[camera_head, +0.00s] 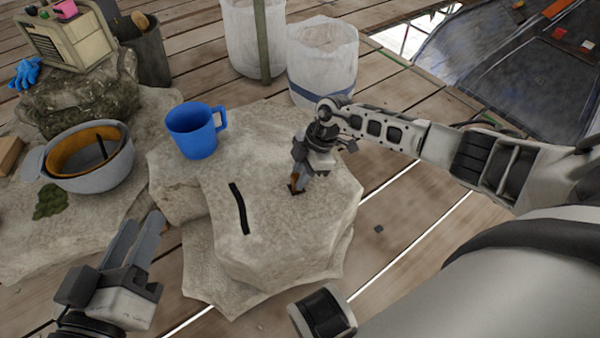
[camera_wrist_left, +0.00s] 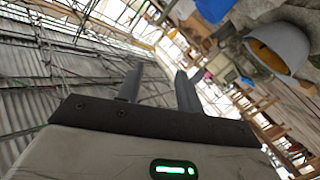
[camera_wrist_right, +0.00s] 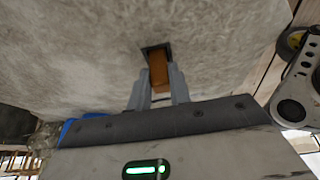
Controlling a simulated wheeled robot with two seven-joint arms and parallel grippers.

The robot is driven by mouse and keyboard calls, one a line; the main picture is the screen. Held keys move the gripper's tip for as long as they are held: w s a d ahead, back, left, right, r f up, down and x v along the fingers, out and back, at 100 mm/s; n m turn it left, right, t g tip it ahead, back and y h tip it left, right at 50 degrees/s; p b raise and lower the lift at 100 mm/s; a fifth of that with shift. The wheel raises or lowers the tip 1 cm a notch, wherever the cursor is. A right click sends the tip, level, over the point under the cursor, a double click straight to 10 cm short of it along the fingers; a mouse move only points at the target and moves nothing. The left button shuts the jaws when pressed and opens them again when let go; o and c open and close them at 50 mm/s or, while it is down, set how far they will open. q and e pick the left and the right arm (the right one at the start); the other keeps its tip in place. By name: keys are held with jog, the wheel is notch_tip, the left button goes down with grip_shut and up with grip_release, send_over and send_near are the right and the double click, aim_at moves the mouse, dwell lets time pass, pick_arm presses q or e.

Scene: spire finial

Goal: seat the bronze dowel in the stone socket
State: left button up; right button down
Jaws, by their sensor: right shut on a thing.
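The bronze dowel (camera_wrist_right: 158,72) is an orange-brown bar between the fingers of my right gripper (camera_wrist_right: 158,88). In the right wrist view its far end meets a dark square socket (camera_wrist_right: 156,49) in the pale stone block (camera_head: 275,240). In the head view my right gripper (camera_head: 299,176) points down at the block's top, with the dowel's tip at the dark socket (camera_head: 294,190). How deep the tip sits, if at all, I cannot tell. My left gripper (camera_head: 142,238) is open and empty, left of the block; its parted fingers also show in the left wrist view (camera_wrist_left: 160,88).
A blue mug (camera_head: 192,133) stands at the block's back left. A black strip (camera_head: 239,208) lies on the block's top. White sacks (camera_head: 322,75) stand behind. Wooden planks surround the block.

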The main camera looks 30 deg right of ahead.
pick_arm(q)
jog(key=shift+f, duration=0.25)
pick_arm(e)
jog(key=shift+f, duration=0.35)
jog(key=c, duration=1.2)
grip_release()
pick_arm(q)
jog(key=shift+r, duration=0.1)
jog(key=a+m+y+p, duration=0.1)
jog(key=p, duration=0.2)
jog(key=f+m+g+y+p, duration=0.1)
jog(key=p, duration=0.2)
jog(key=shift+s+a+f+g+p, duration=0.25)
jog(key=shift+a+g+p, duration=0.05)
jog(key=shift+a, duration=0.1)
pick_arm(e)
jog(key=v, duration=1.6)
